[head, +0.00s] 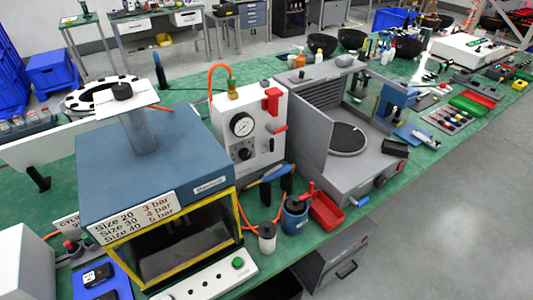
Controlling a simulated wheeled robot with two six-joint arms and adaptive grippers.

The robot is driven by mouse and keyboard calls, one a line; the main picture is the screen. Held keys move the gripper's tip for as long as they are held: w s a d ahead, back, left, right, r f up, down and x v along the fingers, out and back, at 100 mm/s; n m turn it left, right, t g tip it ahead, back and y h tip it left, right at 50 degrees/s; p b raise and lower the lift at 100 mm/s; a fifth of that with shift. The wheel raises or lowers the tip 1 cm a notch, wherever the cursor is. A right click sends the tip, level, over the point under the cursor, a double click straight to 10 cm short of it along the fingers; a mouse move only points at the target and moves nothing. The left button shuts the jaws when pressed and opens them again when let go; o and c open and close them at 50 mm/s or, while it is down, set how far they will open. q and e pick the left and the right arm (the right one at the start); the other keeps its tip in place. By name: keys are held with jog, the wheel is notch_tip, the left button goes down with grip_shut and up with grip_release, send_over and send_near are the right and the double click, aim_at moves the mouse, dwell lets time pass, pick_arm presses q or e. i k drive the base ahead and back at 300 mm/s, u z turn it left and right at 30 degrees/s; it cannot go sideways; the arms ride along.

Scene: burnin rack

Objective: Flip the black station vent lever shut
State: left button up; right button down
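No lever is clearly recognisable as the black station vent lever. A white panel station (263,155) in the middle of the bench carries a round gauge (241,124), a black knob (243,154), a red block-shaped handle (271,101) and a small red lever (278,129). In front of its base are a blue-handled item (266,174) and dark upright pieces (287,182), too small to make out. Neither of my grippers shows in the head view.
A blue chamber with a yellow-framed front (150,185) stands to the left. A grey open machine with a round plate (347,138) stands to the right. A red bin (326,211), a blue pot (294,216) and an orange hose (216,68) are close to the panel.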

aim_at(270, 148)
jog(key=u, duration=2.4)
jog(key=k, duration=1)
jog(key=z, duration=0.65)
